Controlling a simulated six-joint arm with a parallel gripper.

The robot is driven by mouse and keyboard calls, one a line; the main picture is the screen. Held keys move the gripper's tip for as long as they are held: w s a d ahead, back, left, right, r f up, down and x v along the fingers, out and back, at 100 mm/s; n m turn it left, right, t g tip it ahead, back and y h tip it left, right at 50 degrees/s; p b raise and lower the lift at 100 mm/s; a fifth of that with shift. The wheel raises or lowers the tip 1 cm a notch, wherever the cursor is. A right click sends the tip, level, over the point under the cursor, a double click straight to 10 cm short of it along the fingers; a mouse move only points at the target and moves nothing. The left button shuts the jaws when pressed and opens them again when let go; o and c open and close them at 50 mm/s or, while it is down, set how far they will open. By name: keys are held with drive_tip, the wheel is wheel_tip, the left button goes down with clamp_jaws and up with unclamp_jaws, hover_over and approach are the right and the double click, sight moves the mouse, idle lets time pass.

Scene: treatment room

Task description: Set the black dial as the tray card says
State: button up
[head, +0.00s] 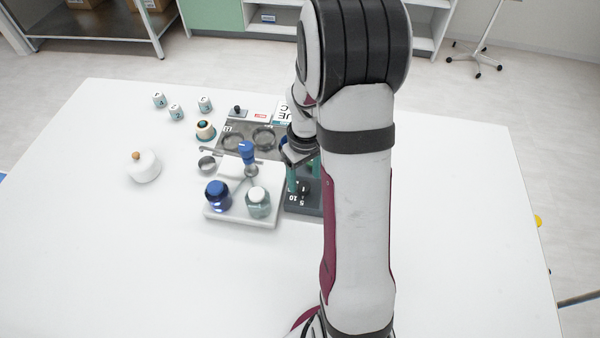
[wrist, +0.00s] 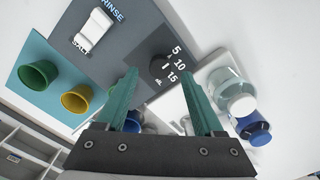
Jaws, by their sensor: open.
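The black dial (wrist: 160,68) sits on a dark grey panel (wrist: 112,50), with marks 5, 10 and 15 beside it, in the wrist view. Its pointer setting is too dark to tell. It also shows in the head view (head: 303,187), beside my arm. My gripper (wrist: 160,78) is open, its green fingers either side of the dial in the picture; contact cannot be told. In the head view my gripper (head: 304,172) is over the panel, partly hidden by my arm. A white card (head: 284,113) with large letters, partly hidden by my arm, stands behind the dark tray (head: 228,127).
The panel has a white rocker switch (wrist: 93,29) marked RINSE and SALT. Green (wrist: 39,75) and yellow (wrist: 77,98) cups stand beside it. Left of the panel, a white stand (head: 240,218) holds a blue jar (head: 218,195) and a clear jar (head: 258,203). The table's front left is clear.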

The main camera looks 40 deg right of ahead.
sight(304, 188)
drive_tip(key=shift+f, duration=1.45)
clamp_jaws()
